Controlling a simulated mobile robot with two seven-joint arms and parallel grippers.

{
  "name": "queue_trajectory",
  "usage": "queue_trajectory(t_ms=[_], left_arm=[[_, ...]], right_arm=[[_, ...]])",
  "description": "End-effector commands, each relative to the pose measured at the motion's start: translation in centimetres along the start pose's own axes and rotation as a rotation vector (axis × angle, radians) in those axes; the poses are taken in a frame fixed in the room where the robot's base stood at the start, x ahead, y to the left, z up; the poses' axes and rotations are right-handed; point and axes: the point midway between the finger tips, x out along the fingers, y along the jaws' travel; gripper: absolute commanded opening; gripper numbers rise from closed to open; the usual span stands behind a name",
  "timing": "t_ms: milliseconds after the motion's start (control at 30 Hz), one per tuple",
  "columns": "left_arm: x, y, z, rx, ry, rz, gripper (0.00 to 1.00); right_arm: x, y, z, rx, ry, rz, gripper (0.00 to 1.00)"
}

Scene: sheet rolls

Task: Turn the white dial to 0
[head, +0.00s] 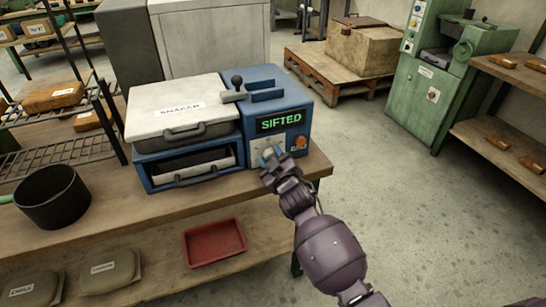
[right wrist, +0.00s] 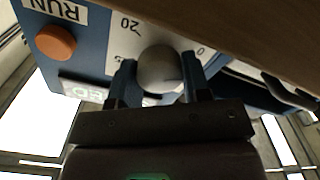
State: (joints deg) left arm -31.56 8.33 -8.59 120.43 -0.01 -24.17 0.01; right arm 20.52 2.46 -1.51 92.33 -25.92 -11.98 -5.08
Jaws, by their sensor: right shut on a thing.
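The white dial (right wrist: 160,69) sits on a white scale plate on the front of the blue shaker machine (head: 262,105). In the right wrist view the marks "20" and "0" show on the plate, and another mark is partly hidden. My right gripper (right wrist: 160,82) is shut on the dial, with one finger on each side of it. In the head view my right gripper (head: 270,158) is at the machine's front and covers most of the dial. Where the dial's pointer stands cannot be told. My left gripper is not in view.
The machine's display (head: 281,122) reads "SIFTED". An orange button (right wrist: 55,42) beside the "RUN" label is close to the dial. A lidded shaker box (head: 180,105) stands at left, with a black pot (head: 52,197) farther left. A red tray (head: 214,243) lies on the lower shelf.

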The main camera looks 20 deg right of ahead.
Motion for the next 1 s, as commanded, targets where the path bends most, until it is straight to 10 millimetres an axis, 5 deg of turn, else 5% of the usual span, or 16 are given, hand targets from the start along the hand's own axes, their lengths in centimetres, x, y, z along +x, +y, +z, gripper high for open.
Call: queue_trajectory(t_ms=[533, 567, 700, 1000], left_arm=[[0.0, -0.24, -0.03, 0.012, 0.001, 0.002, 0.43], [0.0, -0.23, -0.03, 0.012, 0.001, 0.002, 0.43], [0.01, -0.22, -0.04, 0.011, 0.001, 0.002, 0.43], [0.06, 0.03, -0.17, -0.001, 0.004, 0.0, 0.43]], right_arm=[[0.01, -0.02, -0.01, -0.031, 0.001, 0.0, 0.2], [0.01, -0.02, -0.01, -0.031, 0.0, 0.0, 0.45], [0.01, -0.01, -0.01, -0.03, 0.0, 0.0, 0.67], [-0.06, 0.01, -0.02, -0.029, 0.0, 0.0, 0.69]])
